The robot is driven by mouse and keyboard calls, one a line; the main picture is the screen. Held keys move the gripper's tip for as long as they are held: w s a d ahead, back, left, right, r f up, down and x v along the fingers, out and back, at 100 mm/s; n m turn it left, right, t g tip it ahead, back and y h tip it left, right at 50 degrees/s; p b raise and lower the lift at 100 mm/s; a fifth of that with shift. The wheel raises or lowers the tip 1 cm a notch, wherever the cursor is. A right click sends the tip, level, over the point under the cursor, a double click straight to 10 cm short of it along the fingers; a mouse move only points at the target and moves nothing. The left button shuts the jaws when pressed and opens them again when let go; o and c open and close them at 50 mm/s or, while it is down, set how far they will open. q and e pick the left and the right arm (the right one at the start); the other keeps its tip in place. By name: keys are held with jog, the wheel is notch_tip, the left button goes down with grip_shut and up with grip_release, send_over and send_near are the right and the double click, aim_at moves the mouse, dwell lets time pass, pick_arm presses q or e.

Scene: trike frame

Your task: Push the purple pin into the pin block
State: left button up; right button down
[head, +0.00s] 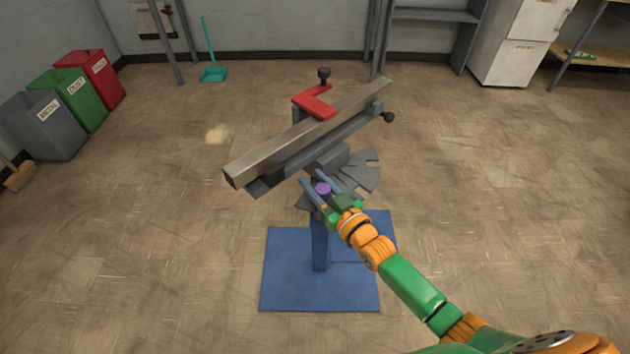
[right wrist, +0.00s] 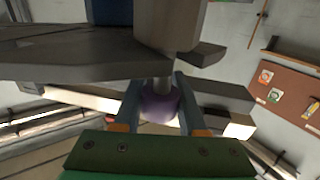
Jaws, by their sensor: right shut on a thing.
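The purple pin (head: 323,188) is between the blue fingers of my right gripper (head: 311,177). The right wrist view shows its round purple head (right wrist: 160,103) between the fingers, with a grey shank running toward a grey block (right wrist: 170,25). I take this block to be the pin block. The shank's tip reaches the block's edge in that view, but I cannot tell how deep it sits. In the head view the grey block (head: 331,157) is under the tilted beam, just beyond the gripper. My left gripper is not in view.
A long metal beam (head: 260,156) lies tilted on the stand, under a red clamp (head: 317,103). Grey notched plates (head: 361,175) fan out right of the block. The blue post (head: 319,245) stands on a blue base (head: 290,290).

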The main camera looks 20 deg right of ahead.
jog(key=shift+f+b, duration=0.85)
jog(key=shift+f, duration=0.15)
jog(key=shift+c, duration=2)
grip_release()
jog(key=shift+r, duration=0.1)
jog(key=shift+a, duration=0.1)
jog(key=shift+r, duration=0.1)
jog(key=p+v, duration=0.1)
jog(key=v, duration=0.6)
jog(key=shift+s+p, duration=0.1)
jog(key=shift+p, duration=0.25)
